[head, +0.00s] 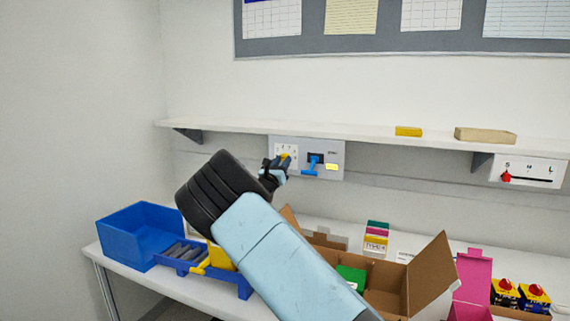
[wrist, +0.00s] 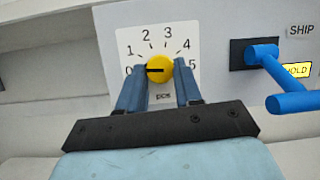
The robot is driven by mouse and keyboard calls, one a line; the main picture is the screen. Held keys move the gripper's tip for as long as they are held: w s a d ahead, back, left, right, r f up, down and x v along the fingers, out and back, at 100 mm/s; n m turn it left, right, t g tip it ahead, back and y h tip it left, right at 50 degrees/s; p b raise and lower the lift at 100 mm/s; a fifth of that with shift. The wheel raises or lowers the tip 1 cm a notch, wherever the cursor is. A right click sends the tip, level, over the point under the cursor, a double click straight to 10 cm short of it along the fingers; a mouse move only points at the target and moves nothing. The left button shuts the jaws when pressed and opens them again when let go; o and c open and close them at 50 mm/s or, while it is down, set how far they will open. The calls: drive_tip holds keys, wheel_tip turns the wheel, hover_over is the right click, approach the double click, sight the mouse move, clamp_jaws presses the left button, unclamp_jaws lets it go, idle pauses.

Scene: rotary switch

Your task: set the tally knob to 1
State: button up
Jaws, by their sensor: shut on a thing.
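In the head view my gripper (head: 274,171) is at the wall panel (head: 331,148) under the shelf. It partly covers the dial there.
A blue lever (wrist: 275,72) with SHIP and a lit HOLD label is right of the dial. A shelf (head: 360,133) runs just above the panel. A red slider (head: 506,176) is far right. Blue bins (head: 140,235) and an open cardboard box (head: 430,275) stand on the table below.

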drive_tip(key=shift+o, duration=0.2)
drive_tip(key=shift+d, duration=0.5)
drive_tip(key=shift+a, duration=0.3)
drive_tip(key=shift+c, duration=0.3)
drive_tip(key=shift+r+m+h, duration=0.15)
drive_tip(key=shift+m+h, duration=0.25)
drive_tip(key=shift+m, duration=0.2)
drive_tip(key=shift+a+m+g, duration=0.1)
drive_tip(key=shift+m+g, duration=0.2)
drive_tip(key=shift+w+a+m+g+h, duration=0.1)
drive_tip(key=shift+m+g+h, duration=0.5)
drive_tip(key=shift+m, duration=0.95)
drive_tip(key=shift+m+g+h, duration=0.4)
drive_tip(key=shift+m+h, duration=0.4)
drive_tip(key=shift+m, duration=0.75)
